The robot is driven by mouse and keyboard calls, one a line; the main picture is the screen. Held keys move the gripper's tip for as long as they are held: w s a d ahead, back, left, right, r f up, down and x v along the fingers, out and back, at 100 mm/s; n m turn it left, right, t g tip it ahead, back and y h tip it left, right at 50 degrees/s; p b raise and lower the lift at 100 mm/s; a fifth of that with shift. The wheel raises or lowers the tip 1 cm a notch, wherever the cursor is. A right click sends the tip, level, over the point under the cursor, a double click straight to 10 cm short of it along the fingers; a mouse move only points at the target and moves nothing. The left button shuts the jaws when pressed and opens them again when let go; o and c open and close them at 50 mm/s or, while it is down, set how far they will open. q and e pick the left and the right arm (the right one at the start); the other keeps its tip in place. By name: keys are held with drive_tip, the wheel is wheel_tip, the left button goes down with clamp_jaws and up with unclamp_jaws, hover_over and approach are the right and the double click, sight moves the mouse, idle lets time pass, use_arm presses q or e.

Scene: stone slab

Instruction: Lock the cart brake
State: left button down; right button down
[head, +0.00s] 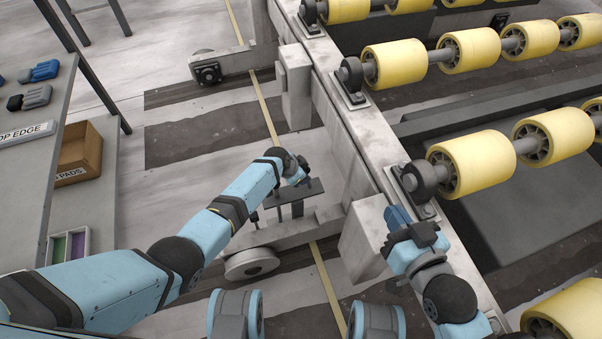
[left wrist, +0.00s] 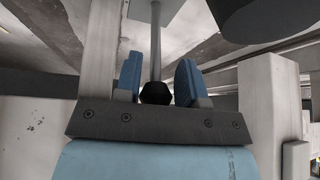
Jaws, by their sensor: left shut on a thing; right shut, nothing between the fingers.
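The cart (head: 345,130) is a worn white frame carrying yellow rollers, with a caster wheel (head: 251,264) low at its near side. Above that wheel, a dark flat plate on posts (head: 289,194) sits by my left gripper (head: 299,178). In the left wrist view, my left gripper (left wrist: 157,78) has its blue fingers on either side of a black knob (left wrist: 156,93) below a thin grey rod (left wrist: 155,40). It is shut on this knob, which looks like the brake handle. My right gripper (head: 398,218) is shut and empty, beside the cart's side rail.
Yellow rollers (head: 472,165) fill the right side. At left stands a grey bench (head: 35,180) with a cardboard box (head: 80,153), a divided tray (head: 68,246) and blue-grey objects (head: 38,72). Open floor with a yellow line (head: 265,110) lies between bench and cart.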

use_arm(q)
drive_tip(key=shift+s+a+f, duration=0.15)
drive_tip(key=shift+a+f, duration=0.1)
drive_tip(key=c, duration=0.7)
unclamp_jaws()
drive_tip(key=shift+d+r, duration=0.1)
drive_tip(key=shift+d, duration=0.05)
use_arm(e)
drive_tip(key=shift+f, duration=0.1)
use_arm(q)
drive_tip(key=p+v, duration=1.3)
drive_tip(key=p, duration=0.2)
drive_tip(key=shift+r, duration=0.3)
use_arm(e)
drive_tip(key=s+d+g+h, duration=0.1)
drive_tip(key=s+d+f+g, duration=0.1)
drive_tip(key=d+f+g+h, duration=0.1)
drive_tip(key=d+g, duration=0.1)
drive_tip(key=shift+s+m+h, duration=0.3)
drive_tip(key=shift+s, duration=0.1)
